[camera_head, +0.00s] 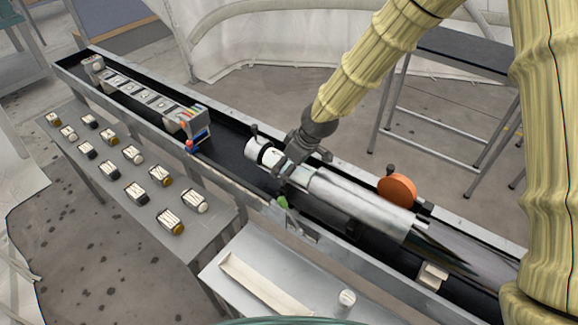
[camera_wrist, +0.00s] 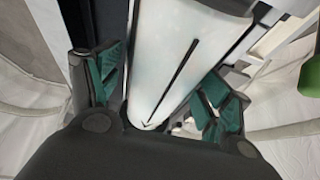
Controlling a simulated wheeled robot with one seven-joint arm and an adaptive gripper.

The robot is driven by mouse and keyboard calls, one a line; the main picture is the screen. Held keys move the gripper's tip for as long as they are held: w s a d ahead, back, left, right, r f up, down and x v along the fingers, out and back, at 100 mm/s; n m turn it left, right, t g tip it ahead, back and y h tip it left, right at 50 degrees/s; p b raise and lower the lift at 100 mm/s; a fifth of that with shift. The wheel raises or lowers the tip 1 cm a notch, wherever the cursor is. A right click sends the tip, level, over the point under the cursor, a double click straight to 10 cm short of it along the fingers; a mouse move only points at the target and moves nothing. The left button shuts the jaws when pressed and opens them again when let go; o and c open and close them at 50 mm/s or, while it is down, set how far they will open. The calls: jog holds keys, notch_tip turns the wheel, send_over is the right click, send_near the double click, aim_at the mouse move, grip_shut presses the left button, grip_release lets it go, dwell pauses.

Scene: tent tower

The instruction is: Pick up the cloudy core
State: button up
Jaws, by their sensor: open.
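A whitish, cloudy cylinder, which looks like the cloudy core (camera_head: 263,153), lies in the long dark trough in the head view. In the wrist view the core (camera_wrist: 182,50) is milky white with a thin black line ending in an arrow mark. My gripper (camera_head: 290,168) is over the core's right part, and its arm hides some of it. In the wrist view my gripper (camera_wrist: 163,95) is open, with one green-padded finger on each side of the core. Gaps show beside it; I cannot tell whether either pad touches.
A larger silvery cylinder (camera_head: 362,203) lies in the trough (camera_head: 225,160) right of my gripper. An orange disc (camera_head: 397,188) stands on its far rim. A box with coloured marks (camera_head: 188,123) is farther left.

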jog(key=c, duration=1.4)
jog(key=shift+r, duration=0.15)
